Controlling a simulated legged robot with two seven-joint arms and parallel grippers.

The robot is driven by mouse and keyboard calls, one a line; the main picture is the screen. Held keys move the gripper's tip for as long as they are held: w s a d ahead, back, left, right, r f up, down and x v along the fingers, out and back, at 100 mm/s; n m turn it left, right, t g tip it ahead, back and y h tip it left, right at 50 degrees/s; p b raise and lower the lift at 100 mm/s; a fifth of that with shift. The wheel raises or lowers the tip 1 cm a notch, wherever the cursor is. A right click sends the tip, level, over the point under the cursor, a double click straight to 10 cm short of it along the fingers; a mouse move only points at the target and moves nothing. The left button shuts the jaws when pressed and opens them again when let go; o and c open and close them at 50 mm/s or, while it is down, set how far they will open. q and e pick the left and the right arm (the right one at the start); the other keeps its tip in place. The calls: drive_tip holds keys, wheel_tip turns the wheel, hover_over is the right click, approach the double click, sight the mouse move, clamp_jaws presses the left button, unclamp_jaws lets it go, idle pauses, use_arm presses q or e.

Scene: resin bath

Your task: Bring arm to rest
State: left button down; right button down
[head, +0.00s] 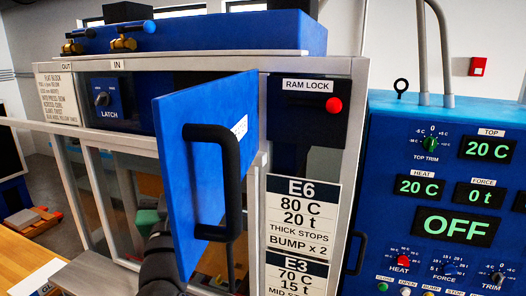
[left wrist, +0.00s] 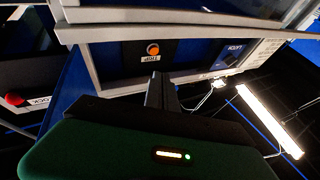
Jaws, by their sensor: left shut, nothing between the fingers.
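My left arm comes up from the bottom of the head view, dark and partly covered by the open blue door (head: 205,150) with its black handle (head: 222,185). A green part shows just left of that door. The left gripper (left wrist: 161,88) shows in the left wrist view as dark, closed fingers beyond the green housing, with nothing visible between them. Its fingertips are hidden behind the door in the head view. I cannot tell whether it touches anything. My right gripper is in neither view.
The press frame (head: 345,110) has a latch knob (head: 101,98) and a red RAM LOCK button (head: 334,105). A blue control panel (head: 385,150) reading OFF stands at right. A wooden table (head: 30,255) is at lower left. The open door stands out toward me.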

use_arm(q)
drive_tip(key=s+f+m+g+h+b, duration=0.1)
drive_tip(key=s+f+g+b, duration=0.35)
drive_tip(key=f, duration=1.35)
drive_tip(key=s+f+m+g+h+p, duration=0.15)
drive_tip(key=f+g, duration=0.55)
drive_tip(key=f, duration=1.1)
drive_tip(key=s+a+f+n+g+b, duration=0.1)
drive_tip(key=s+a+f+g+b, duration=0.2)
drive_tip(key=s+f+g, duration=0.5)
drive_tip(key=s+f, duration=0.9)
drive_tip(key=shift+s+f+n, duration=0.2)
drive_tip(key=shift+s+n, duration=0.1)
drive_tip(key=shift+n, duration=0.05)
drive_tip(key=shift+d, duration=0.1)
drive_tip(key=shift+a, duration=0.2)
